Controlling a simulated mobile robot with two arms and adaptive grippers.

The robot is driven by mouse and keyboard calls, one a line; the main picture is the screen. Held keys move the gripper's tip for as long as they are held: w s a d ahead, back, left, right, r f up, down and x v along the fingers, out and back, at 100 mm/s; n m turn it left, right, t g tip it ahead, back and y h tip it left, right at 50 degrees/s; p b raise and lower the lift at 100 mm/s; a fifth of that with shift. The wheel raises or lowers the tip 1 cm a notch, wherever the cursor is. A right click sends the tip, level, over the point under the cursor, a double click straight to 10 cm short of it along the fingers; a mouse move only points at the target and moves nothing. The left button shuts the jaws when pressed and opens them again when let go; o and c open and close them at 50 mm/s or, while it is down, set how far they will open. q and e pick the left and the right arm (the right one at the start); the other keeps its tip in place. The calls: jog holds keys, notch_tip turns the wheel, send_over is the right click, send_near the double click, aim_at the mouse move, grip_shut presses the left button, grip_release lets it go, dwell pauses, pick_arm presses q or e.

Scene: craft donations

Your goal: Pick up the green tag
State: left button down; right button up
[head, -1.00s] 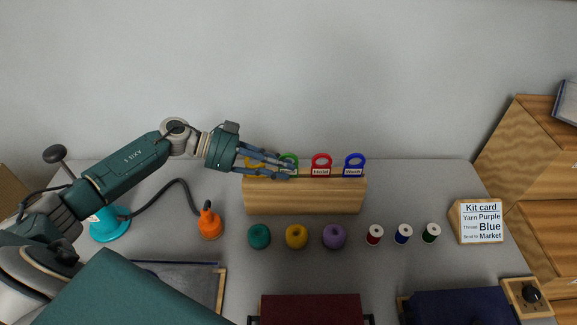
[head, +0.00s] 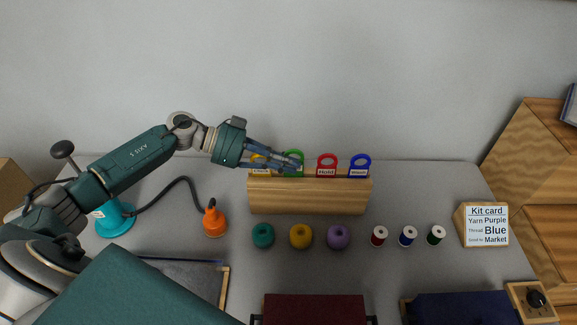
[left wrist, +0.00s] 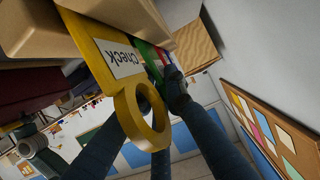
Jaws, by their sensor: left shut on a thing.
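The green tag (head: 293,154) has a ring top and stands in a slot of the wooden rack (head: 310,196), between the yellow tag (head: 257,159) and the red tag (head: 327,160). My left gripper (head: 298,164) is shut on the green tag near its ring, and its fingers partly hide it. In the left wrist view the yellow tag (left wrist: 112,58), marked "Check", is close in front, and only a sliver of the green tag (left wrist: 152,58) shows behind it. My right gripper is not in view.
A blue tag (head: 360,161) stands at the rack's right end. A kit card (head: 486,226) stands at right. The wall is close behind.

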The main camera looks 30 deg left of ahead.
pick_arm(q)
notch_tip(320, 180, up, 19)
jog(key=shift+b, duration=0.4)
jog(key=shift+f, duration=0.15)
dwell(0.4)
